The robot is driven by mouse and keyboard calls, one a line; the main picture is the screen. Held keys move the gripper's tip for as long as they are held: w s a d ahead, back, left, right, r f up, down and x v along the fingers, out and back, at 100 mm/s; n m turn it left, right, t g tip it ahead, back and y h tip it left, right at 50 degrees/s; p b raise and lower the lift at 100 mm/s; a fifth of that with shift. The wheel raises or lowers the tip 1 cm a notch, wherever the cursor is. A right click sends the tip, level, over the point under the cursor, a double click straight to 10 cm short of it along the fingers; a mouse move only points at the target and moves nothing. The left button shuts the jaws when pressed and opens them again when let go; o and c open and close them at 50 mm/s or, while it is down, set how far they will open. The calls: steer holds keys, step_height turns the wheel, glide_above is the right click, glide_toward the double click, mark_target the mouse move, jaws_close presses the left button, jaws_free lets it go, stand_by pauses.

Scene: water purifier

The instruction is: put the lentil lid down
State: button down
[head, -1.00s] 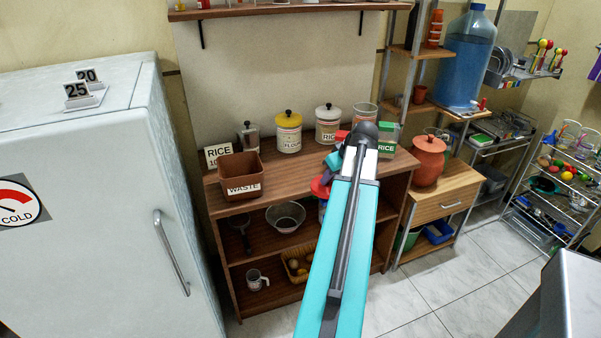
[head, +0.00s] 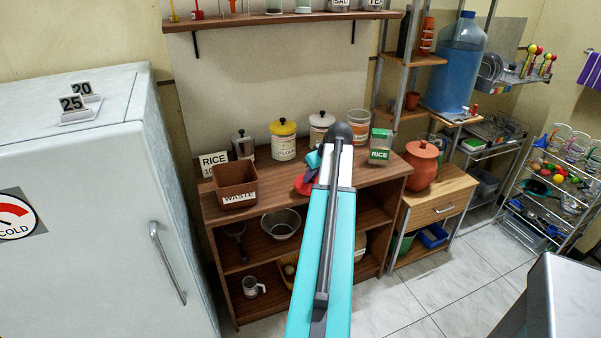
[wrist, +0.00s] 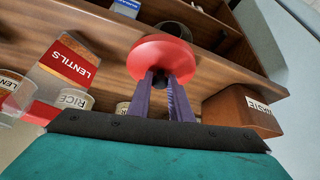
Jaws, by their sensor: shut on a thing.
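The lentil lid (wrist: 163,58) is a round red disc with a dark knob. My gripper (wrist: 161,80) is shut on that knob between its purple fingers in the wrist view. In the head view the lid (head: 303,185) shows as a red patch left of my arm, near the front edge of the brown counter (head: 278,176). The arm hides part of it. I cannot tell whether the lid touches the counter.
A brown WASTE bin (head: 236,186) stands on the counter's left. An orange-brown pot (head: 421,165) is at the right. Bare counter shows between the bin and lid.

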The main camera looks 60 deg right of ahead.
steer(key=w+d, duration=0.1)
steer(key=w, duration=0.1)
steer(key=w+d+p, duration=0.1)
steer(key=w, duration=0.2)
steer(key=w+d, duration=0.1)
steer(key=w, duration=0.1)
steer(key=shift+w+d+f+p, duration=0.15)
steer(key=shift+d+f+p, duration=0.1)
steer(key=shift+f+p, duration=0.1)
steer(key=shift+f, duration=0.1)
steer(key=shift+f+p, duration=0.6)
steer(key=shift+f, duration=1.05)
steer(key=shift+f, duration=0.1)
steer(key=c, duration=1.6)
jaws_free()
steer(key=shift+b+v, duration=1.1)
steer(key=shift+v, duration=5)
